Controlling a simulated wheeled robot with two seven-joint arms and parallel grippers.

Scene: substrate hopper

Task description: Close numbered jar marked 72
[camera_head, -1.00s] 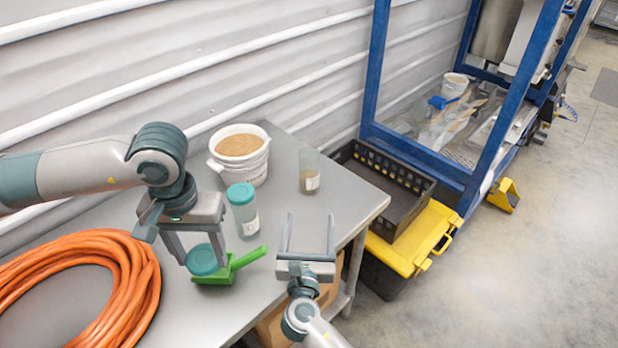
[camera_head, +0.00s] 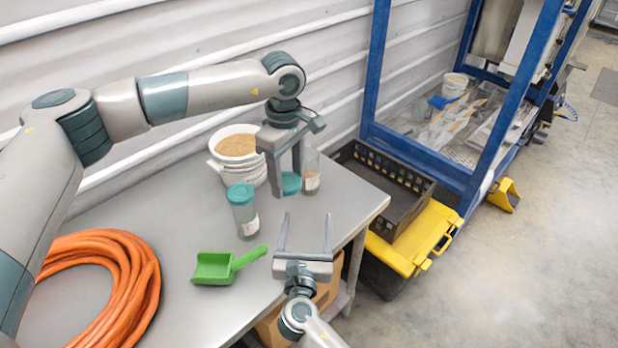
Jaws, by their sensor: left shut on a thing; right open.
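My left gripper (camera_head: 287,186) is shut on a teal lid (camera_head: 291,183). It holds the lid just left of the open clear jar (camera_head: 311,172), near that jar's side. The jar has a pale label whose number is too small to read, and a little brown material in it. A second jar (camera_head: 243,214) with a teal lid on it stands upright nearer the front; its label cannot be read either. My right gripper (camera_head: 305,232) is open and empty at the table's front right edge.
A white bucket of brown substrate (camera_head: 217,168) stands behind the jars. A green scoop (camera_head: 222,267) and a coiled orange hose (camera_head: 118,262) lie on the grey table (camera_head: 190,225). A black crate (camera_head: 408,195) is beyond the right edge.

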